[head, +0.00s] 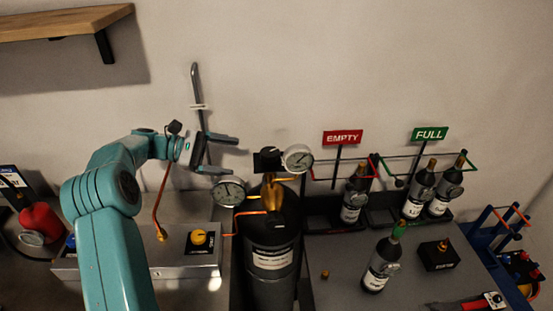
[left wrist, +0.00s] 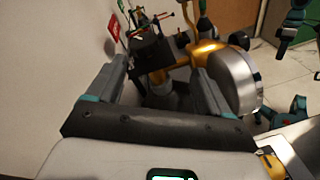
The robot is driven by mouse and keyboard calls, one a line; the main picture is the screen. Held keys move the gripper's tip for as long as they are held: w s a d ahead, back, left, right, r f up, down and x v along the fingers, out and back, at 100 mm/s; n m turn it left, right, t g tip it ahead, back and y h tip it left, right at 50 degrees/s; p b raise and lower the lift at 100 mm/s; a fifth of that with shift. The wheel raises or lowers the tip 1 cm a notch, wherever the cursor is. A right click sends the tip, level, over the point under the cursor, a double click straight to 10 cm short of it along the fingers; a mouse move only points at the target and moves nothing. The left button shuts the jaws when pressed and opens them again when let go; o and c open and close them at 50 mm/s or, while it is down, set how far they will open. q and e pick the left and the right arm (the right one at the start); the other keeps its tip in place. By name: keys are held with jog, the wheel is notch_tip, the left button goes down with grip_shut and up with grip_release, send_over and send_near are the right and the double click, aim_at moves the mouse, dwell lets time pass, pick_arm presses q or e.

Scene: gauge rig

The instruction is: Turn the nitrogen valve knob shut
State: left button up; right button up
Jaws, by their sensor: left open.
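The nitrogen valve knob appears to be the black block-like knob (head: 267,158) on top of a brass valve (head: 271,190), which sits on a dark cylinder (head: 270,235). My left gripper (head: 230,155) is open and empty, to the left of the knob, with its fingers pointing at it and a gap between. In the left wrist view the black knob (left wrist: 150,52) shows beyond the two spread fingers (left wrist: 160,88), within the gap between them. The brass valve body (left wrist: 182,62) lies behind it, partly covered by the right finger. My right gripper is not seen.
A round gauge (head: 298,157) sits right beside the knob; another gauge (head: 229,191) hangs below my left gripper. A grey hooked pipe (head: 197,95) rises behind the gripper. Bottles (head: 382,265) and EMPTY (head: 342,137) and FULL (head: 430,133) signs stand to the right.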

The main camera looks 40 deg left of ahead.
aim_at(277, 151)
pick_arm(q)
jog(key=w+d+n+t+p, duration=0.1)
jog(key=w+d+n, duration=0.1)
jog(key=w+d, duration=0.1)
jog(key=w+d+n+t+p, duration=0.1)
jog(key=w+d+n, duration=0.2)
jog(key=w+d+n+t+p, duration=0.1)
jog(key=w+d+n, duration=0.1)
jog(key=w+d, duration=0.1)
jog(key=shift+w+d+f, duration=0.1)
jog(key=shift+w+f, duration=0.15)
jog(key=shift+w, duration=0.1)
